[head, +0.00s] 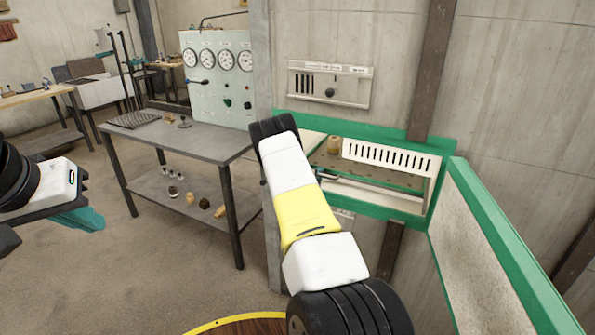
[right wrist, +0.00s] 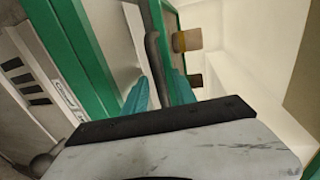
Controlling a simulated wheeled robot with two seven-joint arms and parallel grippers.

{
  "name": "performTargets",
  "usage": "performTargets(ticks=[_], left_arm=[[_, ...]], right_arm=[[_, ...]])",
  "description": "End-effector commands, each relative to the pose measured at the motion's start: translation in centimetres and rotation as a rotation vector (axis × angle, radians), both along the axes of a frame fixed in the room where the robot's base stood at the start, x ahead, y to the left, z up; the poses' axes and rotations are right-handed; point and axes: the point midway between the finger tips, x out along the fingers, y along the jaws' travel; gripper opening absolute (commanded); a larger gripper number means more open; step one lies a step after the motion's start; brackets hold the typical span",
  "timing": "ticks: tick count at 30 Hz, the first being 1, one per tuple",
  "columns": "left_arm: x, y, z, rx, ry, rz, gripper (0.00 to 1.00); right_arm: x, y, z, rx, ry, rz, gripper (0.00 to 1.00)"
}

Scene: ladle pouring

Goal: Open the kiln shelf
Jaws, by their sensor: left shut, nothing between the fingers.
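The kiln opening has a green frame (head: 440,148) in the back wall. Its door (head: 490,245) is swung open to the right. Inside is the shelf, with a white slotted plate (head: 390,160) above it and a small tan pot at its back left. My right arm reaches to the kiln's left side and hides that part; its gripper is hidden in the head view. In the right wrist view, the teal fingers (right wrist: 158,92) stand on either side of a grey bar handle (right wrist: 153,50); contact is unclear. My left gripper (head: 88,218) is shut and empty at far left.
A grey metal table (head: 185,138) stands left of the kiln, with small items on its lower shelf. A gauge panel (head: 218,80) stands behind it. A slotted wall panel (head: 330,85) is above the kiln. The floor at left is clear.

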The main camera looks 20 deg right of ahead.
Motion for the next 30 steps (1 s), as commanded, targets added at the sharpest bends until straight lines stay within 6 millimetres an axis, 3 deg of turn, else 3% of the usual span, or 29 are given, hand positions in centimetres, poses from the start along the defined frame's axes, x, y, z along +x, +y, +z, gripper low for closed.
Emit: performTargets(ticks=[7,12,30], left_arm=[[0.0,0.0,0.0,0.0,0.0,0.0,0.0],[0.0,0.0,0.0,0.0,0.0,0.0,0.0],[0.0,0.0,0.0,0.0,0.0,0.0,0.0]], right_arm=[[0.05,-0.04,-0.04,0.001,0.001,0.0,0.31],[0.04,-0.02,-0.04,0.001,0.001,0.0,0.0],[0.03,0.02,-0.07,0.001,0.002,0.001,0.0]])
